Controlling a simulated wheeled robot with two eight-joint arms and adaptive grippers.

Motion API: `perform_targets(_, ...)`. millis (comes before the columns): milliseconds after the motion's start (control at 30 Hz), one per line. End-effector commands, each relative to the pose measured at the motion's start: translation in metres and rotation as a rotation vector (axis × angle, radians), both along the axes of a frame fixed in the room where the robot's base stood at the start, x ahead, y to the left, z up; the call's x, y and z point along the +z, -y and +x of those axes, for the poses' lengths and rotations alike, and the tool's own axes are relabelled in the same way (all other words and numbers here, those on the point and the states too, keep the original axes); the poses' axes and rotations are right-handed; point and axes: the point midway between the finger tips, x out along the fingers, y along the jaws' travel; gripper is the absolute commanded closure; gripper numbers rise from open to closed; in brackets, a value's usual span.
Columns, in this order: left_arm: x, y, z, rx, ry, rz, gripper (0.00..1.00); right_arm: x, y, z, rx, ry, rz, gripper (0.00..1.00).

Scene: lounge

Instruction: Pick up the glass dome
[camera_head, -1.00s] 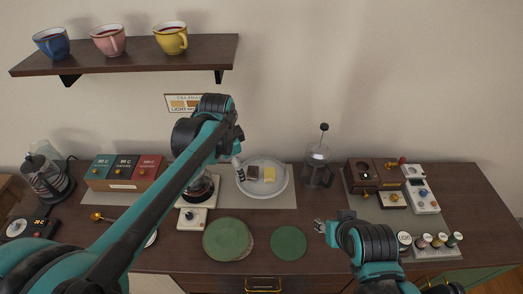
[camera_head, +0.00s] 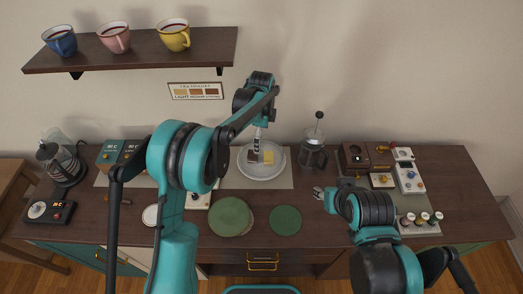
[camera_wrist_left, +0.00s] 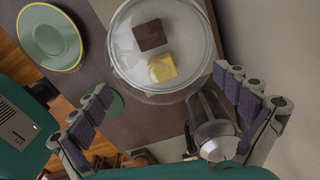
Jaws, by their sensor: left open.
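The clear glass dome (camera_wrist_left: 200,70) covers a white round plate (camera_head: 264,174) with a brown block (camera_wrist_left: 149,35) and a yellow block (camera_wrist_left: 162,67) on it. In the head view the dome is hard to make out against the plate. My left gripper (camera_head: 257,147) is above the plate, and its fingers hide part of it. In the left wrist view my left gripper (camera_wrist_left: 163,103) has its fingers wide apart, with nothing between them touching. My right gripper (camera_head: 319,193) is low at the counter's front, right of a green coaster.
A French press (camera_head: 313,156) stands close right of the plate. Green round plates (camera_head: 229,216) and a green coaster (camera_head: 286,219) lie in front. A wooden box and a white device (camera_head: 409,177) are at right. A shelf (camera_head: 130,52) with cups hangs at upper left.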

Motion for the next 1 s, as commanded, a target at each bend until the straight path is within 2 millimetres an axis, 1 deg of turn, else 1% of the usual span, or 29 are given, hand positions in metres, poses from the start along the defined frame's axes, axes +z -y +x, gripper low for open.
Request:
perform_targets(33, -0.009, 0.0, 0.0, 0.0, 0.0, 0.0, 0.0, -0.002, 0.0, 0.0, 0.0, 0.0, 0.0, 0.6)
perform_targets(167, -0.023, 0.0, 0.0, 0.001, 0.0, 0.0, 0.0, -0.003, 0.0, 0.0, 0.0, 0.0, 0.0, 0.6)
perform_targets(433, -0.025, 0.0, 0.0, 0.001, 0.001, 0.0, 0.0, -0.003, 0.0, 0.0, 0.0, 0.0, 0.0, 0.6)
perform_targets(467, -0.025, 0.0, 0.0, 0.001, 0.001, 0.0, 0.08, -0.003, 0.0, 0.0, 0.0, 0.0, 0.0, 0.6)
perform_targets(500, -0.025, 0.0, 0.0, 0.001, 0.001, 0.0, 0.18, -0.003, 0.0, 0.0, 0.0, 0.0, 0.0, 0.6)
perform_targets(567, -0.025, 0.0, 0.0, 0.001, 0.001, 0.0, 0.34, -0.003, 0.0, 0.0, 0.0, 0.0, 0.0, 0.6)
perform_targets(600, -0.025, 0.0, 0.0, 0.001, 0.001, 0.0, 0.45, -0.003, 0.0, 0.0, 0.0, 0.0, 0.0, 0.6)
perform_targets(667, -0.025, 0.0, 0.0, 0.001, 0.001, 0.0, 0.61, -0.003, 0.0, 0.0, 0.0, 0.0, 0.0, 0.6)
perform_targets(700, -0.025, 0.0, 0.0, 0.001, 0.001, 0.0, 0.71, -0.003, 0.0, 0.0, 0.0, 0.0, 0.0, 0.6)
perform_targets(767, -0.025, 0.0, 0.0, 0.001, 0.001, 0.0, 0.87, -0.003, 0.0, 0.0, 0.0, 0.0, 0.0, 0.6)
perform_targets(800, -0.025, 0.0, 0.0, 0.001, 0.0, 0.0, 0.98, -0.003, 0.0, 0.0, 0.0, 0.0, 0.0, 0.6)
perform_targets(833, -0.025, 0.0, 0.0, 0.001, 0.0, 0.0, 1.0, -0.003, 0.0, 0.0, 0.0, 0.0, 0.0, 0.6)
perform_targets(1000, -0.026, 0.0, 0.0, 0.001, 0.0, 0.0, 1.0, -0.003, 0.0, 0.0, 0.0, 0.0, 0.0, 0.6)
